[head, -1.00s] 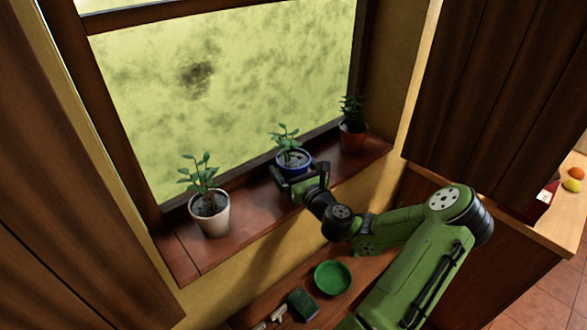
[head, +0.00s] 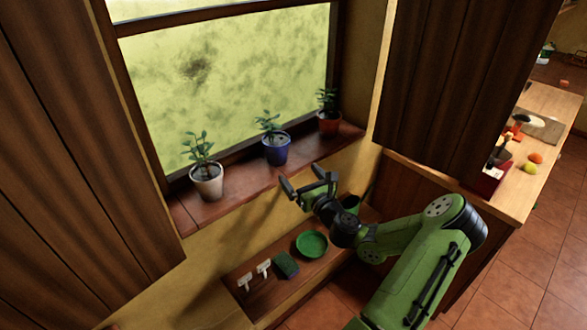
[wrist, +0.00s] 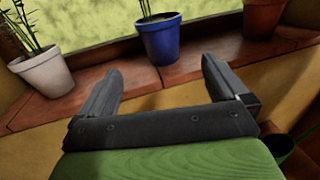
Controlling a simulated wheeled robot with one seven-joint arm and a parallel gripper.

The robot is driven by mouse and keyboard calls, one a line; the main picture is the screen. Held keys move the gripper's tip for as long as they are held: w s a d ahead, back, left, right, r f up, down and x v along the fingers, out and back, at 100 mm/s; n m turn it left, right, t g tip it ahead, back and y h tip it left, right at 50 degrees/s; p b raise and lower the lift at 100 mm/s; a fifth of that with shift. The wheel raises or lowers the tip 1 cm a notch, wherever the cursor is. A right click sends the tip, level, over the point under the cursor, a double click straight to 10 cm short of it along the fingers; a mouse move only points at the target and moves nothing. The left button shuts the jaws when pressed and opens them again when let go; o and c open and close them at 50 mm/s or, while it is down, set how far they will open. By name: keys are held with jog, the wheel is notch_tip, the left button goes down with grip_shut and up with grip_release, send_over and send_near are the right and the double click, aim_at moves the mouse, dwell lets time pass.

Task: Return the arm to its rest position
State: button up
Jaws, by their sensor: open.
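My gripper (head: 308,187) is open and empty, in front of the window sill and apart from the pots. The wrist view shows its two dark fingers (wrist: 158,82) spread wide, with nothing between them but wall and sill edge behind. My green arm reaches in from the lower right and is bent, stretched toward the window. A blue pot with a plant (head: 276,150) stands upright on the sill, just beyond the gripper; it also shows in the wrist view (wrist: 160,42).
A white pot (head: 207,183) and a terracotta pot (head: 329,123) stand on the sill (head: 235,185). Below, a shelf holds a green bowl (head: 312,244), a sponge (head: 286,265) and white pieces (head: 264,268). A wooden counter (head: 525,180) lies right, beside a hanging dark cabinet (head: 460,90).

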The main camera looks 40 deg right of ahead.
jog(key=w+a+n+g+y, duration=0.1)
jog(key=w+a+n+y, duration=0.1)
jog(key=a+n+y, duration=0.35)
jog(key=w+a+n+g+y, duration=0.1)
jog(key=w+a+n+y, duration=0.15)
jog(key=a+n, duration=0.5)
jog(key=s+a+n+g+y, duration=0.1)
jog(key=s+a+n+g, duration=0.3)
jog(key=a+n+g, duration=0.7)
jog(key=s+a+r+n+h, duration=0.1)
jog(key=s+a+r+n, duration=0.1)
jog(key=s+r+n, duration=0.2)
jog(key=s+a+r+n+h, duration=0.1)
jog(key=s+a+r+n, duration=0.2)
jog(key=s+n, duration=0.3)
jog(key=s+a+r+n+t+h, duration=0.1)
jog(key=s+a+r+n+h, duration=0.1)
jog(key=s, duration=1)
notch_tip(320, 180, up, 3)
jog(key=a+n, duration=0.1)
jog(key=n, duration=0.2)
jog(key=shift+f, duration=0.2)
jog(key=shift+s, duration=0.2)
